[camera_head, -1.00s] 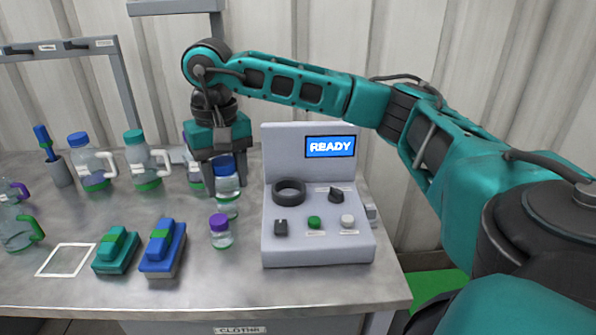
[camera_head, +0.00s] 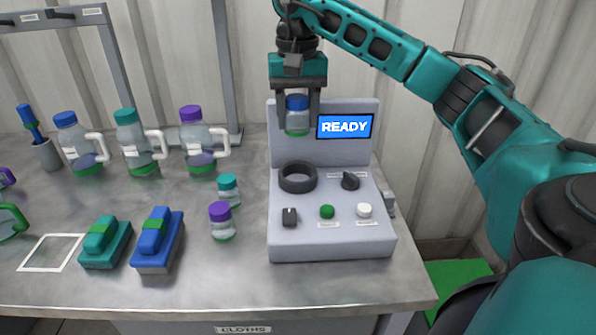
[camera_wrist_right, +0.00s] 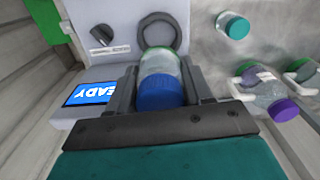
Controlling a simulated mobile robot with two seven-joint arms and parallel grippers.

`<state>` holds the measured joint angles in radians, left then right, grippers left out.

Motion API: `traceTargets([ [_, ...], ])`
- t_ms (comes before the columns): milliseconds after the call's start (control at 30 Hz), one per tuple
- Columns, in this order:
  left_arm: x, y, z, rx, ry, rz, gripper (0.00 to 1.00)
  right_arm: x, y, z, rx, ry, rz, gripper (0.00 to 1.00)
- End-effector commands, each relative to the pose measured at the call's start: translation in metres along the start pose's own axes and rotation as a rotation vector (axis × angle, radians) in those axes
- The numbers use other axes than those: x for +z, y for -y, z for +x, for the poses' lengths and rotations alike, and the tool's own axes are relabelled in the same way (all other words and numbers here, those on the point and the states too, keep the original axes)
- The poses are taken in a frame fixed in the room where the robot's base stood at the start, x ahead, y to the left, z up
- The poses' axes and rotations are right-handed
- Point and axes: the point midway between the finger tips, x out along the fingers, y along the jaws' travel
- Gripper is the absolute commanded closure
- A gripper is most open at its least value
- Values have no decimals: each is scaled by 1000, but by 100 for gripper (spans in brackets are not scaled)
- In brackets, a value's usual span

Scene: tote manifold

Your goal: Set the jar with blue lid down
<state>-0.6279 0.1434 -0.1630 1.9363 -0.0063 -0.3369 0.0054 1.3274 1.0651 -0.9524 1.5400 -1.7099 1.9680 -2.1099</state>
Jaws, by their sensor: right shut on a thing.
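The jar with blue lid (camera_head: 297,116) is clear with a green base. My right gripper (camera_head: 297,108) is shut on it and holds it upright in front of the machine's back panel, above the black ring (camera_head: 297,178). In the right wrist view the jar (camera_wrist_right: 160,82) sits between the two fingers of the right gripper (camera_wrist_right: 160,90), with the ring (camera_wrist_right: 158,24) just beyond its green base. My left gripper is not in view.
The grey machine (camera_head: 330,240) has a READY screen, knobs and buttons. A teal-lidded jar (camera_head: 228,190) and a purple-lidded jar (camera_head: 221,222) stand left of it. Handled bottles (camera_head: 135,142), a blue brush block (camera_head: 157,240) and a green one (camera_head: 105,243) stand further left.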

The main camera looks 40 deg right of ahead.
Motion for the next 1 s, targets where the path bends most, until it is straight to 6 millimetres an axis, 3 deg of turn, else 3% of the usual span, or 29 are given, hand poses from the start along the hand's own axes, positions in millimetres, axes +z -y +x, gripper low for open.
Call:
traceTargets([
  [100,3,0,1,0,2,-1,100,0,-1,30,4,2,1,81],
  [200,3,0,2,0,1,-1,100,0,-1,46,4,1,1,81],
  [367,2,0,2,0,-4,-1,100,0,-1,58,2,-1,1,81],
  [600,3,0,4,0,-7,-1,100,0,-1,93,2,1,0,81],
  [1000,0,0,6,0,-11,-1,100,0,0,101,1,-1,0,81],
])
